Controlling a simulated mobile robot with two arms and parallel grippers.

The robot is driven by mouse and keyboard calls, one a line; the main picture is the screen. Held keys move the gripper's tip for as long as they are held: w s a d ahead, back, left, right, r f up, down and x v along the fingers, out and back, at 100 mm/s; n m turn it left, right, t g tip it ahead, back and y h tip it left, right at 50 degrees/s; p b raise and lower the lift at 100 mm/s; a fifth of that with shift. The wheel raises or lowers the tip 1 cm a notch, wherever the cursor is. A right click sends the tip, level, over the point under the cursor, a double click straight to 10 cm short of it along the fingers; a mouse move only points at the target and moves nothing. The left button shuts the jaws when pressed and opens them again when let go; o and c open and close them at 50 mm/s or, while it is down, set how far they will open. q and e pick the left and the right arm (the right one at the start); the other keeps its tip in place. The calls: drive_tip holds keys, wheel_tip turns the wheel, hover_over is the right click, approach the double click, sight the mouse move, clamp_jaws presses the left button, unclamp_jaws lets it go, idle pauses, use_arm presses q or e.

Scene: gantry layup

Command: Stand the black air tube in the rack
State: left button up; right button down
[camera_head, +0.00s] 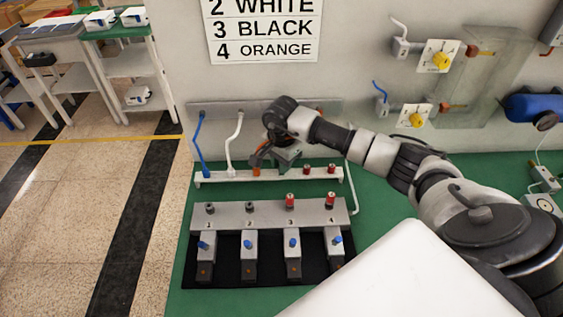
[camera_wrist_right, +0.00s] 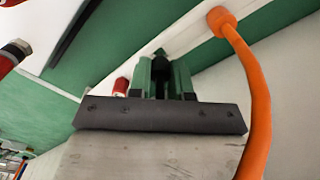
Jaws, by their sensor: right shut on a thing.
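The rack (camera_head: 216,178) is a long white bar on the green bench top, at the foot of the wall. A blue tube (camera_head: 199,145) and a white tube (camera_head: 234,142) stand in its left part. An orange tube (camera_wrist_right: 262,95) rises from a pale bar in the right wrist view and curves past my gripper. My right gripper (camera_head: 280,160) is over the middle of the rack, pointing down. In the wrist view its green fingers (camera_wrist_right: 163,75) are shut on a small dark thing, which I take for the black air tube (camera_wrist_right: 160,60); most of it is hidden. My left gripper is out of view.
A grey block numbered 1 to 4 (camera_head: 265,215) stands in front of the rack, with blue-knobbed valves on a black mat (camera_head: 225,272). Red-topped fittings (camera_head: 331,170) sit at the rack's right end. Wall fittings with yellow knobs (camera_head: 441,61) are at the upper right.

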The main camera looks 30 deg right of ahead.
drive_tip(key=shift+f+b, duration=0.55)
drive_tip(key=shift+f, duration=0.15)
drive_tip(key=c, duration=1)
unclamp_jaws()
drive_tip(key=shift+o, duration=0.2)
wheel_tip(320, 180, up, 11)
drive_tip(key=shift+f+b, duration=0.1)
drive_tip(key=shift+b, duration=1.05)
